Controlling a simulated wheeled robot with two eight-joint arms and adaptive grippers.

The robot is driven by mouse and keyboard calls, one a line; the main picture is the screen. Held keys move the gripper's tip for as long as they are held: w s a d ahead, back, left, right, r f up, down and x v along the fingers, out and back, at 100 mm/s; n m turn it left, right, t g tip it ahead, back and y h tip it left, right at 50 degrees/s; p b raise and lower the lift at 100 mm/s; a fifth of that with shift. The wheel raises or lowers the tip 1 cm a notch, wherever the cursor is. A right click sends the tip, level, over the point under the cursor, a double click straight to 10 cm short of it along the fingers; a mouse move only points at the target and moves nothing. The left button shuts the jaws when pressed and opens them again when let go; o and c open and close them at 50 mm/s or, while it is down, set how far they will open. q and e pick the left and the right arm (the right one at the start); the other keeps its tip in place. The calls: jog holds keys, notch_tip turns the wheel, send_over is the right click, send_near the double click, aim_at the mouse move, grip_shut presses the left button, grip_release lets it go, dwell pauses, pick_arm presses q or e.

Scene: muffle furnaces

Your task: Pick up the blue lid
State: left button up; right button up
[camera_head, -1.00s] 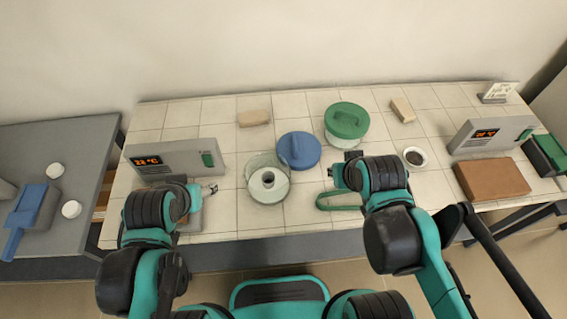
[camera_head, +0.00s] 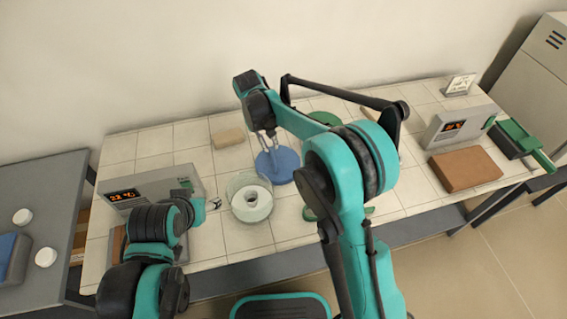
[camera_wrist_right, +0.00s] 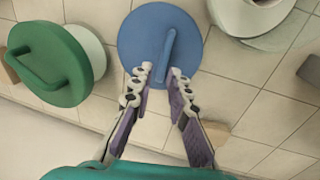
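The round blue lid (camera_head: 284,170) with its bar handle lies flat on the white tiled table. It also shows at the top of the right wrist view (camera_wrist_right: 138,45). My right gripper (camera_head: 269,147) reaches over the lid from the far side. In the right wrist view the right gripper (camera_wrist_right: 161,72) is open and empty, its fingertips over the lid on either side of the line of the handle's near end. I cannot tell how high above the lid they are. My left gripper (camera_head: 213,204) is near the left display box, too small to read.
A glass vessel (camera_head: 238,208) stands left of the lid. A green lid (camera_wrist_right: 45,60) sits on a pale vessel on the other side, mostly behind my right arm in the head view. A beige block (camera_head: 228,138) lies behind. Display boxes (camera_head: 145,192) (camera_head: 446,134) stand at both sides.

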aim_at(272, 157)
jog(key=f+b, duration=0.1)
jog(key=f, duration=0.2)
jog(key=f+b, duration=0.1)
jog(key=f, duration=0.2)
jog(key=f+b, duration=0.1)
jog(key=f, duration=0.2)
jog(key=shift+w+d, duration=0.35)
jog(key=shift+d, duration=0.05)
grip_shut()
